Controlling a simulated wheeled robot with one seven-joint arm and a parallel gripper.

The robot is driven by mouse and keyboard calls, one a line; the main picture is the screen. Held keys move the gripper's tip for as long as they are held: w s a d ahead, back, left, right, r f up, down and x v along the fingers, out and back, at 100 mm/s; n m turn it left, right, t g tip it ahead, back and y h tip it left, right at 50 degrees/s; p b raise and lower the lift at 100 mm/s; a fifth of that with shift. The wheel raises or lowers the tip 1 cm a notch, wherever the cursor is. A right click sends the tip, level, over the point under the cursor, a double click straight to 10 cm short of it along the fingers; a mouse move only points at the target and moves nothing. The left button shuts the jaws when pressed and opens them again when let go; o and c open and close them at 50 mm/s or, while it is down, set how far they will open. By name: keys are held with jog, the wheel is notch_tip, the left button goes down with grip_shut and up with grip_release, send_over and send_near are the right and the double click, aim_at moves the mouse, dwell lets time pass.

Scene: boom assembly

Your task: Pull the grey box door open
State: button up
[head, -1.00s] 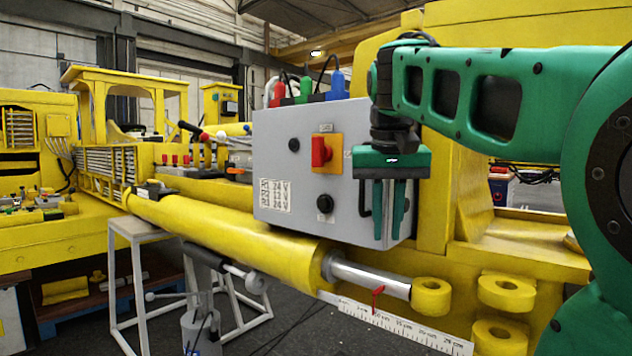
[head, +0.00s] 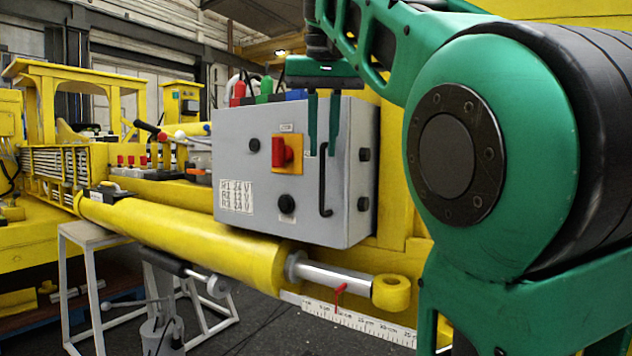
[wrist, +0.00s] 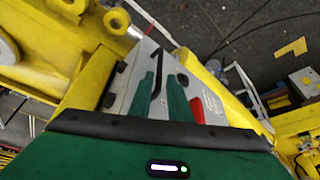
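The grey box (head: 240,160) stands behind the yellow cylinder in the head view. Its front door, with a red switch (head: 281,152) on an orange plate, looks shut. A black vertical bar handle (head: 325,190) is on the door's right side. My gripper (head: 323,153) points down at the handle's upper end, its two green fingers apart, one on each side of the bar as seen. In the wrist view the handle (wrist: 158,80) also shows between the fingers (wrist: 162,92). Whether they touch it, I cannot tell.
The yellow cylinder (head: 190,235) with its rod and ruler (head: 355,322) runs below the box. Red, green and blue plugs (head: 264,88) with cables stand on the box top, close to my gripper. Black knobs (head: 364,155) stick out from the box's right side.

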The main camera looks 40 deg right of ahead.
aim_at(322, 166)
jog(key=x, duration=0.8)
grip_shut()
